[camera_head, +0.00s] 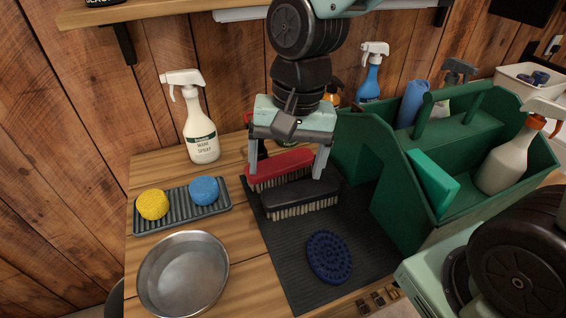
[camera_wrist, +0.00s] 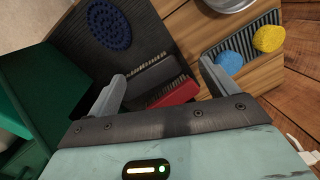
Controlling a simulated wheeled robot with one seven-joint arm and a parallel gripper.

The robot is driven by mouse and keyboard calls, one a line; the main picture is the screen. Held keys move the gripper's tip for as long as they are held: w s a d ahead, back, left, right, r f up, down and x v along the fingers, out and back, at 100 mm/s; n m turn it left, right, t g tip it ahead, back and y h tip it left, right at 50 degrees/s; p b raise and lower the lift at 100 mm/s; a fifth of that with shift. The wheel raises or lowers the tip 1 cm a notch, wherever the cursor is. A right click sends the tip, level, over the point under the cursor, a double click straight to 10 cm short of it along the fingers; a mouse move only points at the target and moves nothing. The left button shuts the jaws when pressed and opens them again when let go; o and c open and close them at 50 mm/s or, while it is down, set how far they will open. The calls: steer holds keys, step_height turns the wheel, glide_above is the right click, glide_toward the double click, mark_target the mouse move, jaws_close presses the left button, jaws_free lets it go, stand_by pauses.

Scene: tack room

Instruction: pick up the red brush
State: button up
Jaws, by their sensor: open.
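The red brush (camera_head: 279,168) lies bristles down at the back of a dark ribbed mat (camera_head: 292,269). A black brush (camera_head: 300,197) lies just in front of it, almost parallel and close beside it. My gripper (camera_head: 289,173) is open above the two brushes, with one finger at the left end of the red brush and the other toward the right. In the wrist view, the red brush (camera_wrist: 175,93) shows between the fingers of my gripper (camera_wrist: 163,85), nearer the palm than the black brush (camera_wrist: 150,76). Nothing is held.
A green caddy (camera_head: 398,195) with bottles stands close on the right. A spray bottle (camera_head: 196,125) stands behind left. A grey tray (camera_head: 181,211) with yellow and blue sponges and a metal bowl (camera_head: 183,274) are left. A blue oval curry comb (camera_head: 329,257) lies on the mat's front.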

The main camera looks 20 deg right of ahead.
steer(key=w+d+r+m+p, duration=0.15)
steer(key=w+d+m, duration=0.25)
steer(key=w+m, duration=0.4)
steer(key=m+y, duration=0.2)
steer(key=m, duration=0.6)
glide_toward(281, 162)
steer(key=shift+s+a+f+t+p, duration=0.25)
steer(key=shift+a+f+p, duration=0.1)
steer(key=shift+f+p, duration=0.2)
steer(key=shift+s+a+f+t+p, duration=0.15)
steer(key=shift+s+a+f+p, duration=0.2)
steer(key=shift+f, duration=0.2)
steer(key=shift+w+d+p+x, duration=0.15)
steer(key=shift+p+x, duration=0.1)
steer(key=shift+x, duration=0.8)
steer(key=shift+w+d+p+x, duration=0.1)
steer(key=shift+p+x, duration=0.15)
steer(key=shift+x, duration=0.75)
steer(key=shift+w+d+p+x, duration=0.15)
steer(key=shift+p+x, duration=0.1)
steer(key=shift+x, duration=0.8)
steer(key=c, duration=1.3)
